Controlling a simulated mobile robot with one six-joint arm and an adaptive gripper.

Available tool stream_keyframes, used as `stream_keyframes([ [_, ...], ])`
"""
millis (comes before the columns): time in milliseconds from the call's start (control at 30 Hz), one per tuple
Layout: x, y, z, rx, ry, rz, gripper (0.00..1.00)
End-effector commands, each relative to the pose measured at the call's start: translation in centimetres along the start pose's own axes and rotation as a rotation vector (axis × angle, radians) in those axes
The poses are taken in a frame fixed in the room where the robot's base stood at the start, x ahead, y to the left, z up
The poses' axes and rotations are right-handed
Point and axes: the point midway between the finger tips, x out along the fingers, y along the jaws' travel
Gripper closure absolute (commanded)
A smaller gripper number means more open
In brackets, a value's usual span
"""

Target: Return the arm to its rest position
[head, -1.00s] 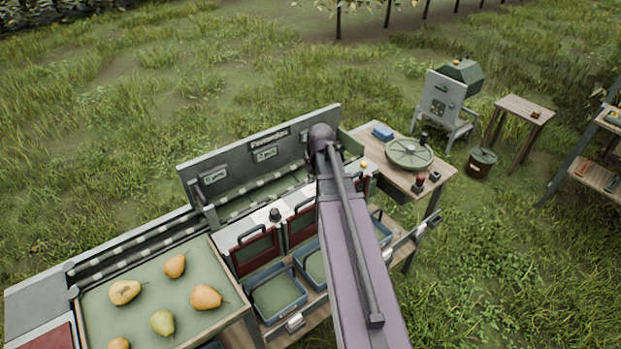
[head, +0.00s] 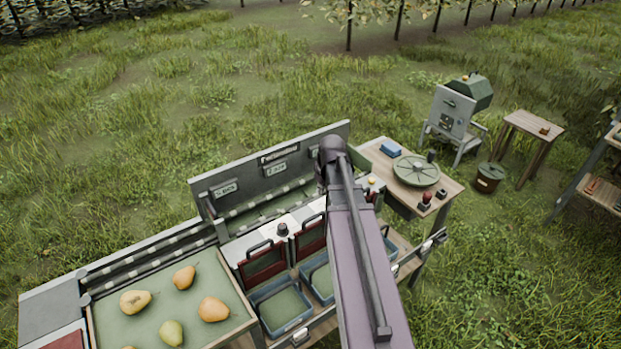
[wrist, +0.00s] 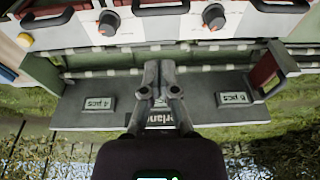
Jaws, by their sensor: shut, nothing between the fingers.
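My arm stretches up the middle of the head view, over the right part of the sorting bench. My gripper (wrist: 160,82) shows in the wrist view with its two fingers together and nothing between them. It is in front of the grey back panel (wrist: 205,112) of the bench, which appears upside down there with its labels. In the head view the gripper itself is hidden behind the arm.
A green tray (head: 140,327) with several pears stands at lower left. Blue bins (head: 283,311) sit below red flaps (head: 262,262). A wooden side table (head: 381,160) with a round green lid (head: 416,171) stands right of the arm. Open grass lies beyond.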

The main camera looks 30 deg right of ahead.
Motion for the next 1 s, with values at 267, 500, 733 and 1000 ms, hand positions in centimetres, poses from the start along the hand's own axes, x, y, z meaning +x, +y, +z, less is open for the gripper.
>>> stream_keyframes([
  [267, 0.1, -0.2, 0.0, 0.0, -0.001, -0.001, 1.0],
  [500, 1.0, -3.2, 0.5, 0.007, -0.023, -0.008, 1.0],
  [733, 2.6, -9.4, 1.9, 0.029, -0.073, -0.016, 1.0],
  [1000, 4.4, -17.0, 4.6, 0.061, -0.14, -0.009, 1.0],
])
